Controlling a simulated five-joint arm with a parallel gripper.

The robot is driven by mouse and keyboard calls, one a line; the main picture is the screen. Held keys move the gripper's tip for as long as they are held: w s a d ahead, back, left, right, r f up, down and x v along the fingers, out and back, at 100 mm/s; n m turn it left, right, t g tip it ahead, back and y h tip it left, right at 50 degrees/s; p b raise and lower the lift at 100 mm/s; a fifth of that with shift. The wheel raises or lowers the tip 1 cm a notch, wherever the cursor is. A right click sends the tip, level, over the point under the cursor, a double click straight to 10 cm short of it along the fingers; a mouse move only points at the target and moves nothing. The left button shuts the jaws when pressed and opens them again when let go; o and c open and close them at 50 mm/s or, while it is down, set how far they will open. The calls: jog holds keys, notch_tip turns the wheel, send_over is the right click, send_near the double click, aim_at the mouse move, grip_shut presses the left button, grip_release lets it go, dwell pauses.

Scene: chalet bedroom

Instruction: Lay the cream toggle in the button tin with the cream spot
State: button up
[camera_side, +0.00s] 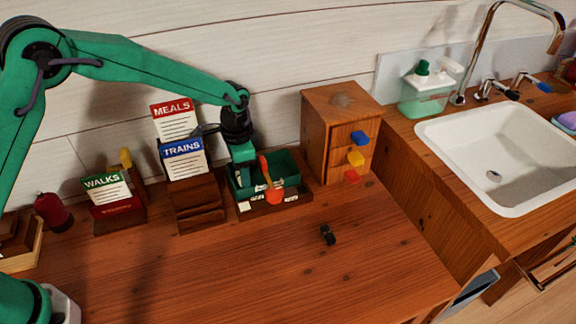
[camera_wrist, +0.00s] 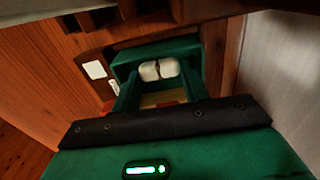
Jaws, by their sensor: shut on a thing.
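The cream toggle (camera_wrist: 159,70), pale and rounded with a dark band round its middle, shows at the far end of my gripper (camera_wrist: 158,78). My gripper is shut on it. In the side view my gripper (camera_side: 254,184) points down into the green button tins (camera_side: 288,163), which stand on a dark wooden base against the wall. The toggle is hidden there. Green tin walls surround it in the wrist view. I cannot make out which tin carries the cream spot, or whether the toggle touches the tin floor. An orange piece (camera_side: 273,194) stands at the tins' front.
White labels (camera_side: 292,196) line the base's front. A wooden cabinet (camera_side: 319,140) with coloured knobs stands close right. Card holders marked TRAINS (camera_side: 183,158) and WALKS (camera_side: 106,190) stand left. The front tabletop is mostly clear.

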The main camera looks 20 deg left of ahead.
jog(key=o, duration=0.7)
jog(key=shift+r, duration=0.15)
notch_tip(320, 180, up, 13)
dwell(0.3)
dwell(0.5)
